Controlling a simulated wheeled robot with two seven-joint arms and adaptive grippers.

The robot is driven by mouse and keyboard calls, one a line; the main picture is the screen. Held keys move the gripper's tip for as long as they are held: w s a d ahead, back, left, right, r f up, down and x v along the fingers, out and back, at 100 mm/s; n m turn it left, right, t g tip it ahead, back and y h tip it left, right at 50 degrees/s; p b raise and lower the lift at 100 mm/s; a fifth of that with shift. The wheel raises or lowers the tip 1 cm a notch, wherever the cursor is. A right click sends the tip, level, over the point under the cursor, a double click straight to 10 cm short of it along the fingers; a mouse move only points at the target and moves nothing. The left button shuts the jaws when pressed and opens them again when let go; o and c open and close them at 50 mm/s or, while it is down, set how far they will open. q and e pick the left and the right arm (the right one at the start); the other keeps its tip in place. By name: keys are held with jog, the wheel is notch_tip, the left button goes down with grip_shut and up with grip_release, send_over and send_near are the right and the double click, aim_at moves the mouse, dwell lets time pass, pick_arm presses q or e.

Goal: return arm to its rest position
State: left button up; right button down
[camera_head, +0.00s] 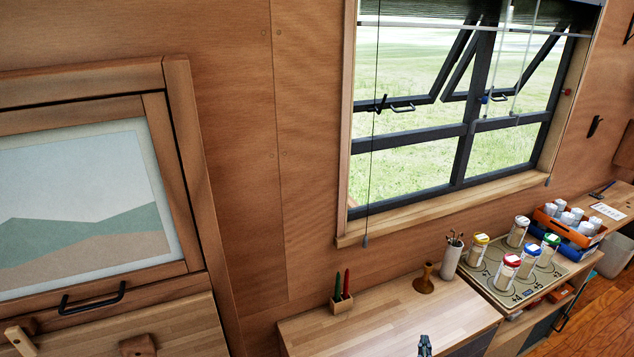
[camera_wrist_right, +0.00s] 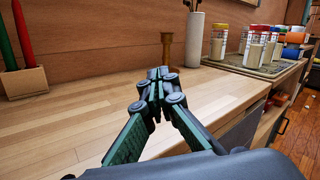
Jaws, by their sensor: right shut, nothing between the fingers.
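My right gripper (camera_wrist_right: 156,78) is shut and empty in the right wrist view, with its fingertips together above the wooden counter. In the head view only the tip of my right gripper (camera_head: 425,345) shows, at the bottom edge over the counter (camera_head: 370,325). A brown turned wooden piece (camera_head: 424,279) stands on the counter beyond the fingertips; it also shows in the right wrist view (camera_wrist_right: 166,48), partly behind them. The rest of my right arm is hidden in the head view. My left gripper is not in view.
A wooden holder (camera_head: 341,304) with a red and a green pen stands at the counter's back left. A white utensil cup (camera_head: 451,258) and a mat (camera_head: 480,276) with several lidded jars are to the right. The counter's front middle is clear. A window (camera_head: 465,130) is behind.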

jog(key=s+a+r+n+y, duration=0.2)
jog(key=s+a+n+y, duration=0.65)
jog(key=n, duration=0.65)
jog(key=s+a+f+n+g+y, duration=0.3)
jog(key=s+a+f+n+g, duration=0.25)
jog(key=n, duration=0.45)
jog(key=s+d+f+n+g+h, duration=0.2)
jog(key=s+f+n+g, duration=0.15)
jog(key=s, duration=0.35)
jog(key=s+d+f+n+g+h, duration=0.1)
jog(key=s+d+f+n+g, duration=0.2)
jog(key=s, duration=0.4)
jog(key=s+d+r+n+g+h, duration=0.1)
jog(key=s+d+n+g+h, duration=0.1)
jog(key=s+d, duration=0.4)
jog(key=s+d+r+n+g+h, duration=0.1)
jog(key=s+d+n+h, duration=0.15)
jog(key=s, duration=0.55)
notch_tip(320, 180, down, 29)
jog(key=s+g, duration=0.1)
jog(key=s, duration=0.1)
jog(key=s+f+n+g, duration=0.1)
jog(key=s+f, duration=1.7)
jog(key=s, duration=0.1)
jog(key=shift+s+a+g, duration=0.3)
jog(key=shift+s, duration=0.05)
